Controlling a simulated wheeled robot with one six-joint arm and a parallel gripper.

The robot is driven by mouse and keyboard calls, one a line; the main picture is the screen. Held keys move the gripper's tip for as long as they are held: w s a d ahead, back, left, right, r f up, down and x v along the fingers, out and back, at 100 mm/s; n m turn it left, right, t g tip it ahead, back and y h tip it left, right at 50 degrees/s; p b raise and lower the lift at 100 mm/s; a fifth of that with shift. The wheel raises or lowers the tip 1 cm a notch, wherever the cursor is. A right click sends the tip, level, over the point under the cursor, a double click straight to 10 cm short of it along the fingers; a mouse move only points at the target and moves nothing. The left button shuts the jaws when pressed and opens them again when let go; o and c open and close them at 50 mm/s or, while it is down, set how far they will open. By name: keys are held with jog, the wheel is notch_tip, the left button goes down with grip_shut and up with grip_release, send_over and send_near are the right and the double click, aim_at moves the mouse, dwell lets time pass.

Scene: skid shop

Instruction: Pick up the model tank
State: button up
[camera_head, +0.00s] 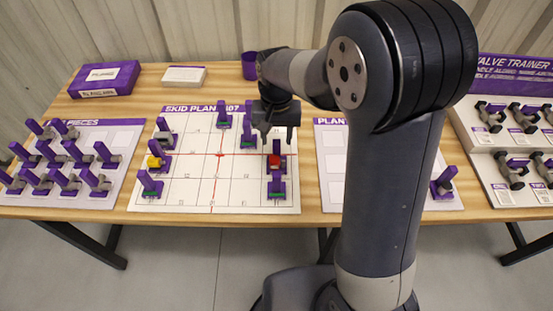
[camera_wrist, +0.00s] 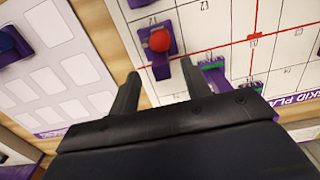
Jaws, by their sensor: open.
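My gripper (camera_head: 276,138) is open and empty above the right part of the skid plan board (camera_head: 190,195); its fingers also show in the wrist view (camera_wrist: 160,80). A purple piece with a red top (camera_head: 276,164) stands on the board close below it. In the wrist view this red-topped piece (camera_wrist: 160,40) lies just beyond the fingertips, slightly above their gap. A green-marked purple piece (camera_wrist: 215,74) is right of the right finger. Other purple pieces stand on the board, one with yellow (camera_head: 154,162). I cannot tell which piece is the model tank.
A mat of several purple-grey pieces (camera_head: 88,179) lies left. A second plan board (camera_head: 330,160) is right, partly behind my arm, with one piece (camera_head: 443,182). A valve rack (camera_head: 510,140) stands far right. A purple box (camera_head: 104,78), white block (camera_head: 184,77) and purple cup (camera_head: 249,66) are at the back.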

aim_at(277, 149)
jog(key=shift+w+f+p, duration=0.15)
jog(key=shift+w+f, duration=0.05)
jog(key=shift+f, duration=1.5)
jog(key=shift+w+f+p, duration=0.15)
jog(key=shift+f, duration=1.5)
jog(key=shift+c, duration=0.5)
grip_shut()
